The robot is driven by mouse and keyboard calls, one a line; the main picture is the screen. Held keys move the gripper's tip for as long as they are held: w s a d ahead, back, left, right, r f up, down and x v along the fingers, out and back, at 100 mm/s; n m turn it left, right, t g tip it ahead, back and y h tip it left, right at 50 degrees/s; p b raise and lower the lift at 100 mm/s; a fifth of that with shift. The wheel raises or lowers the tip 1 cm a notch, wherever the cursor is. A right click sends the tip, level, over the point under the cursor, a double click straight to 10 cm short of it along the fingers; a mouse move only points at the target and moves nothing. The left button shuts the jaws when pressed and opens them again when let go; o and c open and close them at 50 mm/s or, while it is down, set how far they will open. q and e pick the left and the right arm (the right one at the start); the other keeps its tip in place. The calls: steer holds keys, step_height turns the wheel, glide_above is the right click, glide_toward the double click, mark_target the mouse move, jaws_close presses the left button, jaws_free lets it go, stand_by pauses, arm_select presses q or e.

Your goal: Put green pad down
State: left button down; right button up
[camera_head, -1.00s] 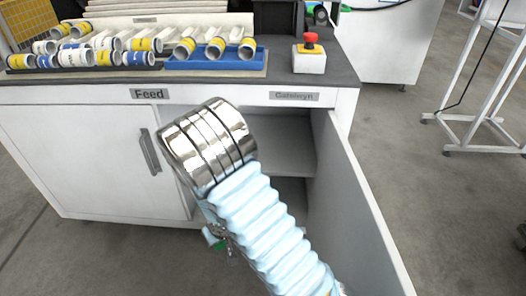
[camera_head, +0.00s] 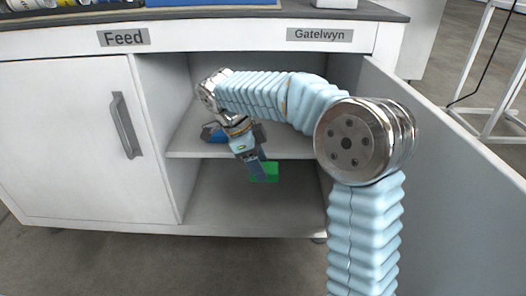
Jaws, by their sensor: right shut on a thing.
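The green pad (camera_head: 268,172) is inside the open cabinet, in front of the opening of the lower compartment and just below the middle shelf's front edge. My right gripper (camera_head: 260,170) is shut on it, pointing down, and partly covers it. I cannot tell whether the pad touches any surface. My right arm reaches in from the lower right, bent at a metal joint. My left gripper is not in view.
The middle shelf (camera_head: 185,144) holds a blue object (camera_head: 213,133), partly hidden behind my wrist. The cabinet floor (camera_head: 215,212) looks bare. The open right door (camera_head: 455,190) stands beside my arm. The left door (camera_head: 65,140) is closed.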

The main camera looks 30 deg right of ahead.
steer(key=shift+s+r, duration=0.1)
steer(key=shift+r, duration=0.05)
steer(key=w+d, duration=0.2)
steer(key=w, duration=0.2)
steer(key=w+d+p, duration=0.1)
steer(key=w+d, duration=0.2)
steer(key=w, duration=0.1)
steer(key=w+d, duration=0.2)
steer(key=w, duration=0.2)
steer(key=shift+w+d+p, duration=0.15)
steer(key=shift+d+p, duration=0.1)
steer(key=shift+p, duration=0.15)
steer(key=w+d+p, duration=0.1)
steer(key=w+p, duration=0.1)
steer(key=w, duration=0.1)
steer(key=shift+d+r, duration=0.1)
steer(key=shift+d, duration=0.25)
steer(key=shift+d+f, duration=0.15)
steer(key=shift+f, duration=0.6)
steer(key=o, duration=1)
steer(key=shift+f, duration=0.15)
